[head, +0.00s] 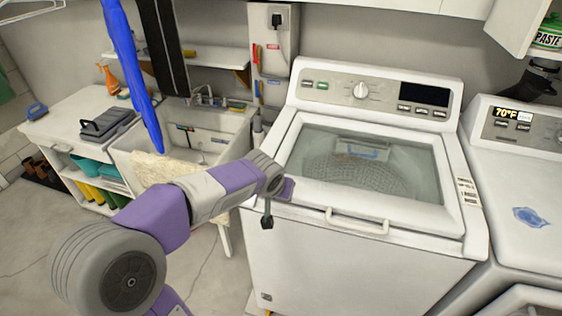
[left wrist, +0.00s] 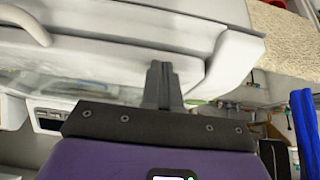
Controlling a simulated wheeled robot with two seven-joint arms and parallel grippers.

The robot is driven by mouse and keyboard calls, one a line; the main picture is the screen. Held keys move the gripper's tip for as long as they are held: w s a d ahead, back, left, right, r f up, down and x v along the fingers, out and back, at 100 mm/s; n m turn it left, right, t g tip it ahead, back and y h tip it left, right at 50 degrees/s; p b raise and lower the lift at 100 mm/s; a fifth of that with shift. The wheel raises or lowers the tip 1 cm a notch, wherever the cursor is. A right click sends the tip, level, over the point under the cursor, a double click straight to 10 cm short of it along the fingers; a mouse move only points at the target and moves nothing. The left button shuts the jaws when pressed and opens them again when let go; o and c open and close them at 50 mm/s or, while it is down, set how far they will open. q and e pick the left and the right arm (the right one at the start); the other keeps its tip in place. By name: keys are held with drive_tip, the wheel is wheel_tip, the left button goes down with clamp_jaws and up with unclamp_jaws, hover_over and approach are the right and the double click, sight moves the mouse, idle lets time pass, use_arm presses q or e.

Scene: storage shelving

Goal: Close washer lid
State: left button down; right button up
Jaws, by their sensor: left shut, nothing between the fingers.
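The white washer (head: 340,262) stands at the middle right. Its lid (head: 410,213) has a large glass window, with the drum showing through it, and a white handle (head: 357,222) at the front. The lid looks down and flat on the washer top; I cannot tell if a small gap remains. My left gripper (head: 267,222) is shut and empty, at the washer's front left corner, left of the handle. In the left wrist view the shut fingers (left wrist: 162,85) overlap the lid's edge, and the handle (left wrist: 25,24) is at upper left. Contact is unclear. My right gripper is out of view.
A second white machine (head: 520,180) stands close on the right. A sink (head: 190,150) and a white cabinet (head: 90,115) are on the left. A blue hanging item (head: 135,75) crosses the upper left. The control panel (head: 375,93) rises behind the lid.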

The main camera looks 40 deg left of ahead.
use_arm(q)
drive_tip(key=p+v, duration=0.3)
drive_tip(key=v, duration=0.9)
drive_tip(key=shift+s+d+r+p, duration=0.2)
drive_tip(key=shift+r+p, duration=0.1)
drive_tip(key=shift+p, duration=0.1)
